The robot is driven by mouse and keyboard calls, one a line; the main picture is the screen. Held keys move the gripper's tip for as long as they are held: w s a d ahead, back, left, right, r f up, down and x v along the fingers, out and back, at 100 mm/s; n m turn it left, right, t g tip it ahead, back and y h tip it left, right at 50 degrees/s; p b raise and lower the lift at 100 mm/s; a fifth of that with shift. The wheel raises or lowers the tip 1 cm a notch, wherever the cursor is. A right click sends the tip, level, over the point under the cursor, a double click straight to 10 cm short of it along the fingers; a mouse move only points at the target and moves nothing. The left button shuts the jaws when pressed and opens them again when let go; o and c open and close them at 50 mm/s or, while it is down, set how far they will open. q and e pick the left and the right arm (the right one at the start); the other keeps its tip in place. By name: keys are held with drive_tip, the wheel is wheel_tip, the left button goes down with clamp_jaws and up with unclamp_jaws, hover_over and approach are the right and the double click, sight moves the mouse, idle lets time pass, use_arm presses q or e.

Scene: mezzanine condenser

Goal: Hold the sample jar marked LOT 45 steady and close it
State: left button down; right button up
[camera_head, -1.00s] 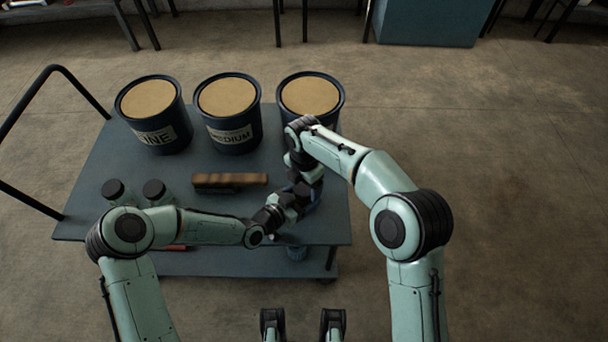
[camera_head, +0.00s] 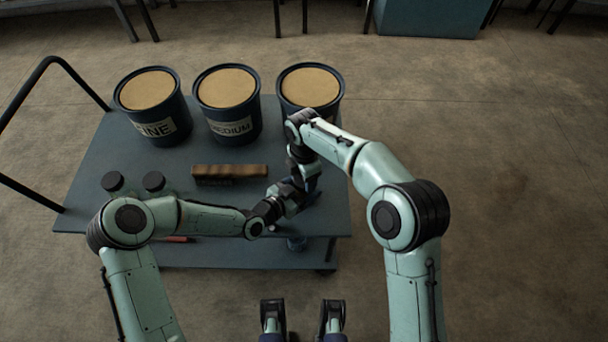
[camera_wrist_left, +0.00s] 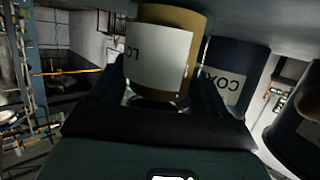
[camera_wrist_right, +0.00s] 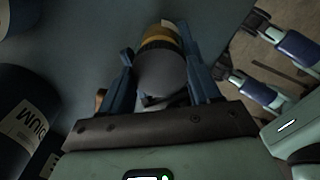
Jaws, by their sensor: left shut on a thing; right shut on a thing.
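The sample jar (camera_wrist_left: 160,60) has an amber body and a white label of which only "LO" reads; the rest of the marking is out of sight. My left gripper (camera_wrist_left: 160,88) is shut on the jar's body from the side. In the right wrist view the jar's grey lid (camera_wrist_right: 161,75) faces the camera, in line with the amber body. My right gripper (camera_wrist_right: 157,60) is shut on the lid from above. Whether a gap remains between lid and jar cannot be told. In the head view my right gripper (camera_head: 308,182) and wrists hide most of the jar.
The blue cart top (camera_head: 110,165) carries three labelled buckets at the back, including the MEDIUM bucket (camera_head: 228,100). A brown-topped block (camera_head: 229,171) lies mid-cart.

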drive_tip(key=shift+m, duration=1.2)
drive_tip(key=o, duration=1.2)
drive_tip(key=shift+o, duration=0.2)
wheel_tip(320, 180, up, 12)
use_arm(q)
unclamp_jaws()
